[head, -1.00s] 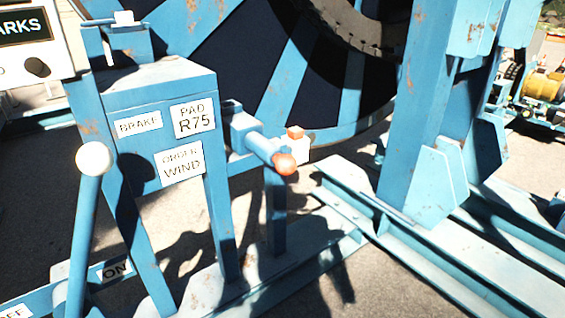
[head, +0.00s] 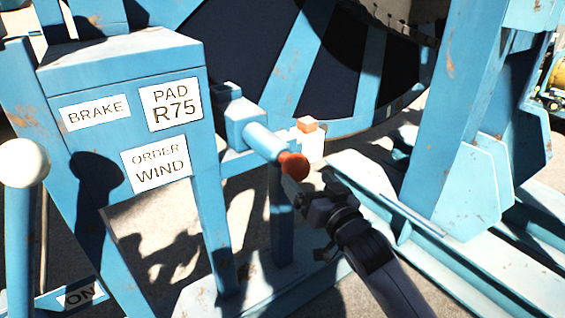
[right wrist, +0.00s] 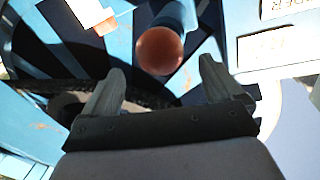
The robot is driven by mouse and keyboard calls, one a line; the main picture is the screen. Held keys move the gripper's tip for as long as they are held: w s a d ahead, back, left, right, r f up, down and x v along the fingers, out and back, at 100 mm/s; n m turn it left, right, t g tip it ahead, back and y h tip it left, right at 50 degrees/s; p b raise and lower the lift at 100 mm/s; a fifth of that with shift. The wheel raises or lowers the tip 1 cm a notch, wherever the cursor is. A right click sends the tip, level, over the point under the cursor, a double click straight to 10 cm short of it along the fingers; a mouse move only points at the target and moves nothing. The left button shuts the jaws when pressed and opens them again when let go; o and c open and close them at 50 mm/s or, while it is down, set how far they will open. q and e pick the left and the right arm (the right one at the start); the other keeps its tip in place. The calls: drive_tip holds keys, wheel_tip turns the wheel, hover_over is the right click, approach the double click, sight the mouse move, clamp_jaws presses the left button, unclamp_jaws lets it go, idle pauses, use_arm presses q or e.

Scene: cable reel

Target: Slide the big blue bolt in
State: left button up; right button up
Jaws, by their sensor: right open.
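The big blue bolt (head: 264,142) sticks out of a blue housing beside the label box, with a round orange-red knob (head: 294,166) on its near end. My right gripper (head: 296,190) is just below and in front of the knob in the head view. In the right wrist view the bolt (right wrist: 172,14) ends in the same knob (right wrist: 160,50), which shows beyond and between the two open fingertips (right wrist: 160,75). The fingers look clear of the knob; the exact gap is hard to judge. My left gripper is not in view.
A white block with an orange top (head: 308,132) stands right behind the knob. A blue box (head: 130,90) carries BRAKE, PAD R75 and ORDER WIND labels. A lever with a white ball (head: 25,163) stands at left. A blue upright (head: 455,120) and rails are at right.

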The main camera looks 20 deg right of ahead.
sight(296, 165)
drive_tip(key=shift+w+a+r, duration=0.1)
drive_tip(key=shift+w, duration=0.5)
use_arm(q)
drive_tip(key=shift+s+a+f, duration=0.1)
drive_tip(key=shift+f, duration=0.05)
use_arm(e)
drive_tip(key=shift+w+a, duration=0.25)
drive_tip(key=shift+w, duration=1.15)
drive_tip(key=shift+w+a, duration=0.2)
drive_tip(key=shift+w, duration=1.15)
